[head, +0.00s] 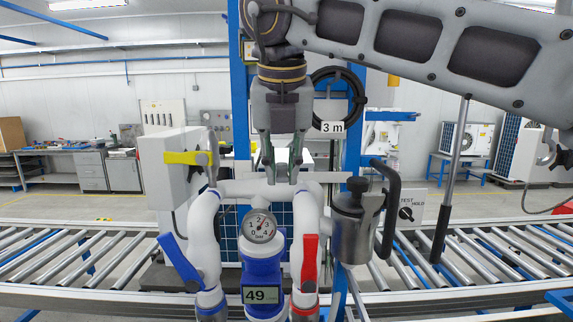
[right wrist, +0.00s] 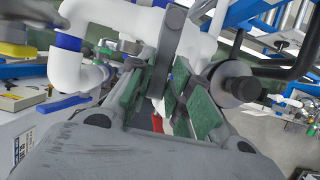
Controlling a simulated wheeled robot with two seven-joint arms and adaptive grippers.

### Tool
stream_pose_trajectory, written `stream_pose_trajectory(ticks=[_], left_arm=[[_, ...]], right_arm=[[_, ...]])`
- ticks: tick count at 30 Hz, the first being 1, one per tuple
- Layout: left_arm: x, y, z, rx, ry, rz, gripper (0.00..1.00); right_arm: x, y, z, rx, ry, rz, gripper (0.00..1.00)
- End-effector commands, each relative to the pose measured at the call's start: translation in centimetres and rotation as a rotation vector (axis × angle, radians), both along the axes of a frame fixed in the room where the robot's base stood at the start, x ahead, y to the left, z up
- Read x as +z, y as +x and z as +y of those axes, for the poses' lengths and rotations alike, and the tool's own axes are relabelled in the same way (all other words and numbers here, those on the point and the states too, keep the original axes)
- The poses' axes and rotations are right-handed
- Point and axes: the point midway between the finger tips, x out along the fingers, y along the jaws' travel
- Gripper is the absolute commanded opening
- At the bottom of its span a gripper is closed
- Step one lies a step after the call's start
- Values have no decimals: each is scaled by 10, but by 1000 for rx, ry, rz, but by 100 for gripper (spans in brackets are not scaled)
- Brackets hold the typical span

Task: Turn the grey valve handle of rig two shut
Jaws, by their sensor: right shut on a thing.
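My right gripper (head: 283,168) reaches down from above to the top of the white pipework (head: 240,188), behind the gauge. Its two green-padded fingers are closed around a narrow grey part, which looks like the grey valve handle (right wrist: 168,50) in the right wrist view, where the gripper (right wrist: 165,105) also shows. The fingers and pipes hide much of this handle, so its exact angle is unclear. The gauge (head: 259,226) sits on a blue pump body with a display reading 49. No rig number is readable. My left gripper is not in view.
A blue lever (head: 180,262) and a red lever (head: 309,262) flank the pump. A grey canister (head: 355,225) with a black handle stands close right of the pipes. A yellow handle (head: 187,157) is at left. Roller conveyor (head: 70,255) runs behind.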

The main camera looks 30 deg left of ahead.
Motion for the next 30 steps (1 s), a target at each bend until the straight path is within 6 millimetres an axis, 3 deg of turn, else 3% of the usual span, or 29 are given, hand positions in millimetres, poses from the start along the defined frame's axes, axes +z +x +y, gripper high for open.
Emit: stream_pose_trajectory(ticks=[14,15,20,30], left_arm=[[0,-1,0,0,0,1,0],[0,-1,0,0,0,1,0],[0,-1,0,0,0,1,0],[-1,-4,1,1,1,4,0]], right_arm=[[1,-1,2,-19,4,-1,0],[1,-1,2,-19,4,-1,21],[1,-1,1,-19,3,0,42],[1,-1,1,-20,1,0,42]])
